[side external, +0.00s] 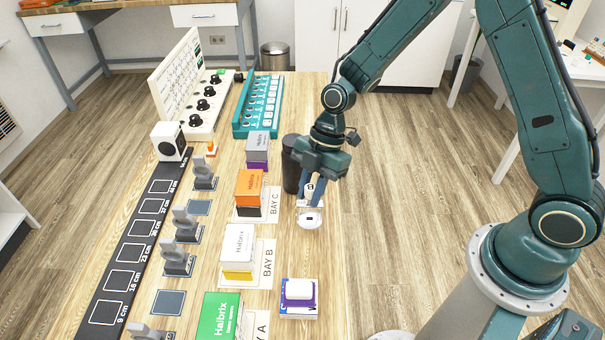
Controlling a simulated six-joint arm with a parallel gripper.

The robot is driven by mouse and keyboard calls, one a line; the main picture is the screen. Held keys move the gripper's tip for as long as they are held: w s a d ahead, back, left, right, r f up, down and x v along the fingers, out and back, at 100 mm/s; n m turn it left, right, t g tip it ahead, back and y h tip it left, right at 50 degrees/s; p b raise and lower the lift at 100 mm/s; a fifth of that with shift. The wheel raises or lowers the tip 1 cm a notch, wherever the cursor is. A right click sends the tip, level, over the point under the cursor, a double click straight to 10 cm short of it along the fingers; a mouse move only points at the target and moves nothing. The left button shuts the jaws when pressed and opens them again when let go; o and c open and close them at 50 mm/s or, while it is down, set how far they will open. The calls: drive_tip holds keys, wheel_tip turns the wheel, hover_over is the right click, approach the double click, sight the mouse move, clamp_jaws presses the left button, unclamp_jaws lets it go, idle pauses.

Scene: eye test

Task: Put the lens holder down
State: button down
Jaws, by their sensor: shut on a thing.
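My gripper (310,200) points down over the right part of the wooden table. Its fingers are closed on a small white thing (309,187), mostly hidden between them; I cannot tell for sure that it is the lens holder. A white rounded piece with a dark mark (310,218) shows just below the fingertips; whether it is joined to the held thing, or touches the table, is unclear. Grey upright holders stand in a row on the left, one at the back (204,174), one in the middle (184,222), one before it (177,260).
A black cylinder (290,165) stands close left of my gripper. Stacked boxes, orange (249,186), white (238,245) and green (218,318), stand by bay cards. A blue-purple box (298,311) bears a white piece. A black marked strip (110,285) runs along the left.

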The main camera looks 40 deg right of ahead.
drive_tip(key=shift+f, duration=1.65)
drive_tip(key=shift+f, duration=0.1)
drive_tip(key=c, duration=1.3)
unclamp_jaws()
drive_tip(key=shift+o, duration=0.2)
drive_tip(key=v, duration=1.2)
